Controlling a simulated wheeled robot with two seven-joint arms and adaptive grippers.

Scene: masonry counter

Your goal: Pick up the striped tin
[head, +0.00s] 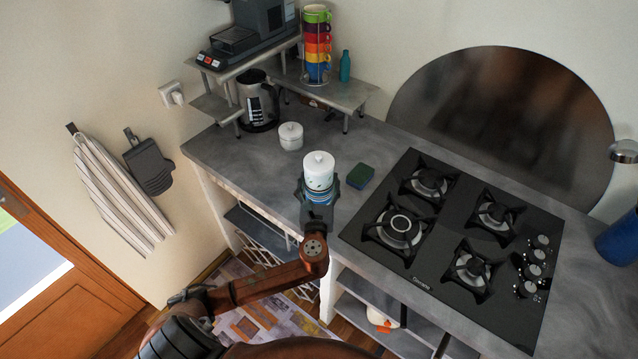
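The striped tin (319,170) has a white knobbed lid and a pale body with blue bands. It stands upright near the front edge of the counter, left of the hob. My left gripper (318,190) is at the tin, with its dark fingers on either side of the lower body. I cannot tell whether the fingers press on it. The gripper hides the tin's base, so I cannot tell whether it rests on the counter. My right gripper is not in view.
A white lidded pot (291,136) stands behind and left of the tin. A green and blue sponge (360,176) lies just right of it. The gas hob (450,240) fills the counter further right. A kettle (259,105) and a shelf (335,92) with stacked cups stand at the back.

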